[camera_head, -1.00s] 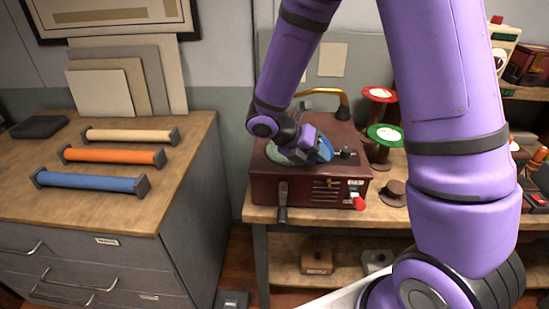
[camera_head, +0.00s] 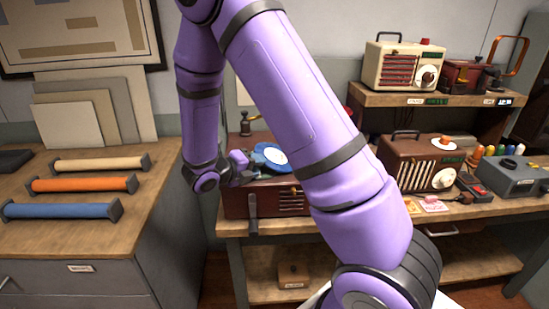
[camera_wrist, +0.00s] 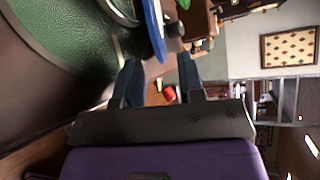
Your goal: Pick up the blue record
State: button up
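The blue record (camera_head: 271,156), with a white centre label, is at the top of the dark red record player (camera_head: 238,206). In the wrist view the record (camera_wrist: 152,25) shows nearly edge-on, above the player's green platter (camera_wrist: 75,30). My gripper (camera_head: 246,168) is at the record's left edge. In the wrist view my gripper (camera_wrist: 159,65) has its two dark fingers apart, with the record's rim in the gap between them. I see no clear contact of the fingers with the rim. My arm hides the player's right part in the head view.
A workbench (camera_head: 65,239) at left holds blue (camera_head: 62,211), orange (camera_head: 80,184) and cream (camera_head: 100,164) rolls. At right, a brown radio (camera_head: 420,162) and a grey device (camera_head: 512,177) stand on the table. A cream radio (camera_head: 404,67) is on the shelf above.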

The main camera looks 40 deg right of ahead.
aim_at(276, 156)
jog(key=x, duration=0.5)
jog(key=shift+f, duration=0.15)
jog(key=shift+d, duration=0.1)
grip_shut()
